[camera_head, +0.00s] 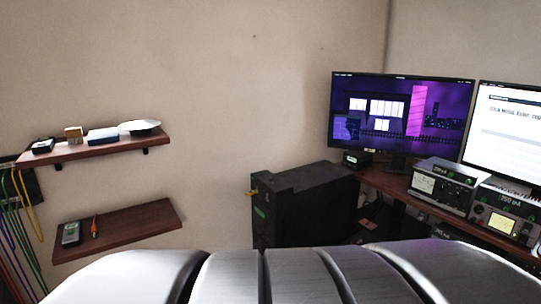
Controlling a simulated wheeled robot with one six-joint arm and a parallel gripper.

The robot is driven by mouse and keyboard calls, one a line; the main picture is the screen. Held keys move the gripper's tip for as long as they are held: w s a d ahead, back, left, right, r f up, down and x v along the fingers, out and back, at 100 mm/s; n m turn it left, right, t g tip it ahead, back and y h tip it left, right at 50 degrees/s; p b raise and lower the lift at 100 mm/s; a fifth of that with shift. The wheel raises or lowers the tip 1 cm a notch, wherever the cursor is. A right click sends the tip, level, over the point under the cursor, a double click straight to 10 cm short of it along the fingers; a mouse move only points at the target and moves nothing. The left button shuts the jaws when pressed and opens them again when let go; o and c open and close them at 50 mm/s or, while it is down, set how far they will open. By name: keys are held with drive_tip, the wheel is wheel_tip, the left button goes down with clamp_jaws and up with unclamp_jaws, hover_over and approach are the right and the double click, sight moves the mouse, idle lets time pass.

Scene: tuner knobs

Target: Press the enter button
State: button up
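No enter button can be made out. Two tuner boxes sit on the desk at the right: a left one (445,187) with a pale dial, and a right one (503,215) with a lit yellowish screen and small controls too small to tell apart. The right monitor (508,138) shows a white page with text, cut off by the picture's edge and too blurred to read fully. My gripper does not show in this view.
A wooden desk (397,188) carries a purple-lit monitor (400,118) and a small black box (357,159). A black cabinet (303,207) stands left of the desk. Two wall shelves (75,152) (115,234) hold small items. Coloured cables (22,235) hang at the far left.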

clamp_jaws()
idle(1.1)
